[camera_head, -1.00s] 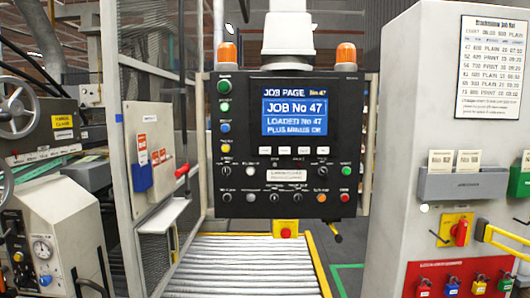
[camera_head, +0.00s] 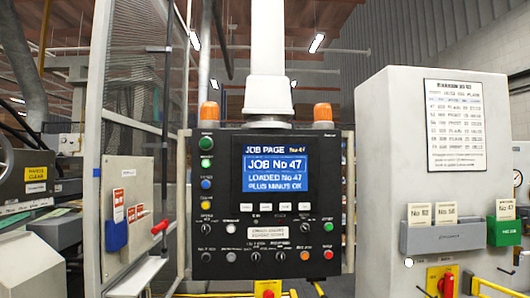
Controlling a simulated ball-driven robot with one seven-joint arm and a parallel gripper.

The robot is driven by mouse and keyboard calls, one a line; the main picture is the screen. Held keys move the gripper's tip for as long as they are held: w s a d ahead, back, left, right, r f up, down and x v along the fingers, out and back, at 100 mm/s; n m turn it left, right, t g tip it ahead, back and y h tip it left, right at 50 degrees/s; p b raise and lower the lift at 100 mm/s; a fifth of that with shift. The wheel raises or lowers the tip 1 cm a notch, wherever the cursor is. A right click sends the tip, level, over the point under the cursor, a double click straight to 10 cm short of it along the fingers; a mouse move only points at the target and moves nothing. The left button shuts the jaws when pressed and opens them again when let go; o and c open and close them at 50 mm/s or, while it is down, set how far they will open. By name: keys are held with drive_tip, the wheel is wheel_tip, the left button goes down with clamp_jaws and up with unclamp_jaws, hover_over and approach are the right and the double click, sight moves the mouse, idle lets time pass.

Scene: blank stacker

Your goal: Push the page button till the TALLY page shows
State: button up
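The black control panel (camera_head: 220,225) hangs in the middle of the head view, facing me. Its blue screen (camera_head: 276,167) reads JOB PAGE, JOB No 47, LOADED No 47, PLUS MINUS OK; no TALLY page shows. A row of small white buttons (camera_head: 265,207) sits just under the screen. A column of green, blue and yellow buttons (camera_head: 206,163) runs down the left side. Knobs and coloured buttons fill the lower part. The small labels are too blurred to tell which one is the page button. My gripper is not in view.
A white cabinet (camera_head: 385,130) with a posted list (camera_head: 454,125) and card holders (camera_head: 443,237) stands right. A yellow-backed red button (camera_head: 268,293) is below the panel.

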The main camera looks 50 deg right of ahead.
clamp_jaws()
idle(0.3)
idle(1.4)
